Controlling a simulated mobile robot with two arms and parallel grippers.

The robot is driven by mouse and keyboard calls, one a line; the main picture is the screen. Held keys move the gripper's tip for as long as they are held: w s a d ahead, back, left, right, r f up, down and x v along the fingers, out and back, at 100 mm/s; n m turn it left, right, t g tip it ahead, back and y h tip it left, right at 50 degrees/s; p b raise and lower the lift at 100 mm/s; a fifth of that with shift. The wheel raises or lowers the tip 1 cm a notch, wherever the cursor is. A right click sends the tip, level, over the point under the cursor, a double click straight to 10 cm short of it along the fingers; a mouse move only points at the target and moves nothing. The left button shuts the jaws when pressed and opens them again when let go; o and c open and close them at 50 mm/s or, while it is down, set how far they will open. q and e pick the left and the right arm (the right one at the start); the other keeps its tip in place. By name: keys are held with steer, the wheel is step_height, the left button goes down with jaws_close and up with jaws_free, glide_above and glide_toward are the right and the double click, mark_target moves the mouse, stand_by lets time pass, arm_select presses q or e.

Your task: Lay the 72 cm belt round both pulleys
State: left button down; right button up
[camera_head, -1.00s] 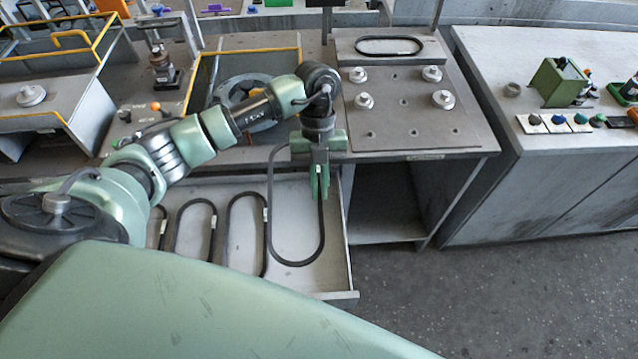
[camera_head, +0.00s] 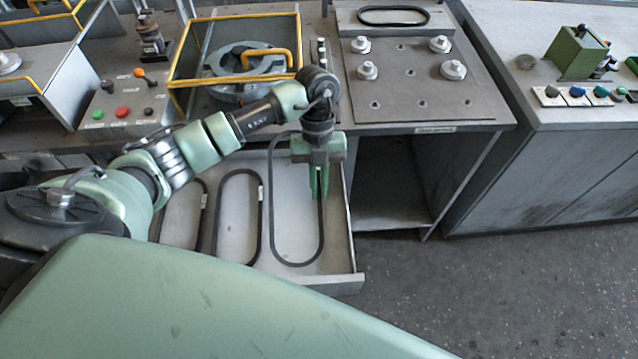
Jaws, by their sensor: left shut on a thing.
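My left gripper (camera_head: 319,192) points down over the open drawer, shut on the right side of a long dark belt (camera_head: 272,225). This belt hangs or lies as a long oval over the drawer's right part; I cannot tell how high it is. A small pale tag is beside the fingers. Two other dark belts, a middle one (camera_head: 218,222) and a left one (camera_head: 203,205), lie in the drawer, the left one partly behind my arm. A grey round wheel (camera_head: 226,72), possibly a pulley, sits in a yellow-edged box behind my arm. My right gripper is out of view.
The drawer (camera_head: 345,284) stands open below the bench. To the right, a plate (camera_head: 420,95) bears several round metal knobs, with another dark belt (camera_head: 393,9) on a block behind it. A panel with buttons (camera_head: 125,112) is left of the yellow-edged box (camera_head: 178,60). Floor at right is clear.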

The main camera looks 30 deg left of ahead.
mark_target(319, 198)
arm_select(q)
step_height(319, 198, down, 5)
steer(key=b, duration=0.3)
steer(key=shift+r, duration=0.2)
steer(key=shift+f+b, duration=0.4)
steer(key=shift+f, duration=0.25)
steer(key=shift+s+f, duration=0.15)
steer(key=shift+f, duration=0.2)
steer(key=shift+f, duration=0.3)
stand_by(0.4)
steer(key=shift+f+b, duration=0.25)
steer(key=shift+b, duration=0.05)
steer(key=shift+f, duration=0.15)
steer(key=shift+f, duration=0.25)
stand_by(0.5)
